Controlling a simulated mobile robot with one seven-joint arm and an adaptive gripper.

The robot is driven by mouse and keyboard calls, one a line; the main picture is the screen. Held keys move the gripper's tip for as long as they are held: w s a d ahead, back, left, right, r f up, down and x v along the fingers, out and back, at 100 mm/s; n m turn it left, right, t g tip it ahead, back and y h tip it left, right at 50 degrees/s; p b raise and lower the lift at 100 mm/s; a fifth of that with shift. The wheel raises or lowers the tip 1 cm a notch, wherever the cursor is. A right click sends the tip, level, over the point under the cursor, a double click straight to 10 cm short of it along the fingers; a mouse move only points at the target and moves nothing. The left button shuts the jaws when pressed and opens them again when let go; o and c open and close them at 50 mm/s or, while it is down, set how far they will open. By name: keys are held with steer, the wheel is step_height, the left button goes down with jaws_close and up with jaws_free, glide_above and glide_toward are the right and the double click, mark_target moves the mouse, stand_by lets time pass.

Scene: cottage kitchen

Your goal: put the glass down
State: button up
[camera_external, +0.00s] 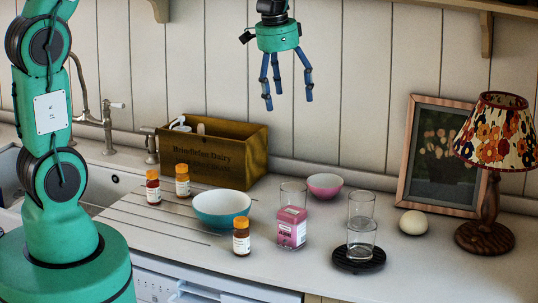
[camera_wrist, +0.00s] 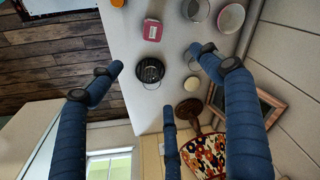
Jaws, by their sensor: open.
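My gripper (camera_external: 279,90) hangs high over the back of the counter, open, its three blue fingers spread and empty. In the wrist view its fingers (camera_wrist: 172,90) frame the counter below. Clear glass (camera_external: 361,205) shows at the black round trivet (camera_external: 345,264), with a second clear glass (camera_external: 362,238) in line below it. They look stacked, but I cannot tell for sure. The trivet also shows in the wrist view (camera_wrist: 140,80). Another clear glass (camera_external: 293,190) stands behind the pink carton (camera_external: 291,228); it also shows in the wrist view (camera_wrist: 195,10).
A blue bowl (camera_external: 222,209), several pill bottles (camera_external: 241,241) and a wooden crate (camera_external: 215,155) stand left. A pink bowl (camera_external: 325,185) is at the back. A pale egg-like ball (camera_external: 413,222), picture frame (camera_external: 440,158) and lamp (camera_external: 490,215) are right. The counter front right of the trivet is clear.

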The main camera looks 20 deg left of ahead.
steer(key=s+a+r+n+t, duration=0.1)
steer(key=s+a+r, duration=0.25)
steer(key=a, duration=0.25)
steer(key=s+a+r+n, duration=0.2)
steer(key=a+r, duration=0.2)
steer(key=a, duration=0.1)
steer(key=s+a+r+n+t+y, duration=0.1)
steer(key=s+a+n, duration=0.6)
steer(key=s+a, duration=1.1)
steer(key=shift+s+r+t, duration=0.7)
steer(key=shift+s+t, duration=0.3)
steer(key=shift+s, duration=0.15)
steer(key=shift+f, duration=0.15)
step_height(320, 180, down, 12)
steer(key=b, duration=1.3)
steer(key=shift+f, duration=0.25)
steer(key=o, duration=0.6)
steer(key=shift+c, duration=0.2)
